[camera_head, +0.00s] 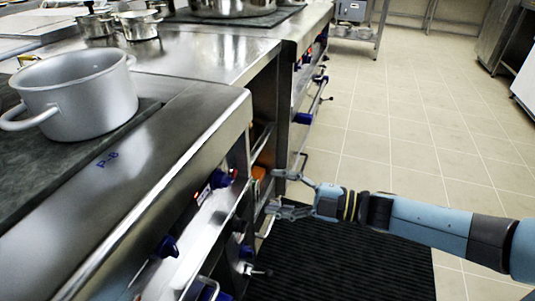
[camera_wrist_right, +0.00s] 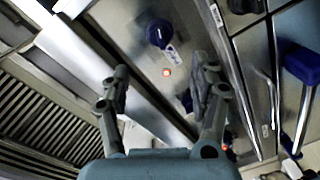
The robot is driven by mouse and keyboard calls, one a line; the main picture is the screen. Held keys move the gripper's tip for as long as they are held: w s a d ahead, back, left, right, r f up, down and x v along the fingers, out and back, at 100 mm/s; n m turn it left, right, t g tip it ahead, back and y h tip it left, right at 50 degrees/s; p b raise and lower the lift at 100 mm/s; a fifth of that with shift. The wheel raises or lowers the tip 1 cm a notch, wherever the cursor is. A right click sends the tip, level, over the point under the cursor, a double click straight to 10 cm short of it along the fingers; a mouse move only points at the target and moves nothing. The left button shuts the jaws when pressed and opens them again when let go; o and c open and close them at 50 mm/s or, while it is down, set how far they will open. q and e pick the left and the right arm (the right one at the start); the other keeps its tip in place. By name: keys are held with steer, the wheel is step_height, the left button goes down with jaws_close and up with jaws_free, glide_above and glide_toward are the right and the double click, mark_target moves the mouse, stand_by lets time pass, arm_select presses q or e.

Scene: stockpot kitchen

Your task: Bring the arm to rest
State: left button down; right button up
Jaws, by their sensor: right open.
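My right gripper (camera_head: 282,193) reaches in from the right in the head view, in front of the stove's front side. Its fingers are spread and nothing is between them. In the right wrist view the two fingers of this gripper (camera_wrist_right: 158,78) stand apart, facing the steel front panel with a blue knob (camera_wrist_right: 159,33) and a small lit indicator beyond them. I cannot tell whether a fingertip touches the front. My left gripper is in neither view.
The steel stove (camera_head: 205,125) runs along the left, with knobs and handles sticking out near my gripper. A grey pot (camera_head: 82,100) stands on its dark top. A black ribbed mat (camera_head: 345,262) lies below my right arm. Tiled floor (camera_head: 400,120) is clear beyond.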

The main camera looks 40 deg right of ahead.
steer(key=s+d+f+m+g+h, duration=0.15)
steer(key=s+f+m+h, duration=0.4)
steer(key=f, duration=0.55)
steer(key=s+a+f+m+g+h, duration=0.1)
steer(key=s+f+m+g+h, duration=0.2)
steer(key=s+f+m, duration=0.5)
steer(key=s+f+m+g, duration=0.2)
steer(key=s+f+g, duration=0.2)
steer(key=s, duration=0.9)
steer(key=s+f+m+g+h, duration=0.1)
steer(key=s+f+g, duration=0.4)
steer(key=s+f, duration=0.5)
steer(key=s+m, duration=0.1)
steer(key=s, duration=0.2)
steer(key=shift+a, duration=0.4)
steer(key=shift+f+g+h, duration=0.1)
steer(key=shift+g+h, duration=0.15)
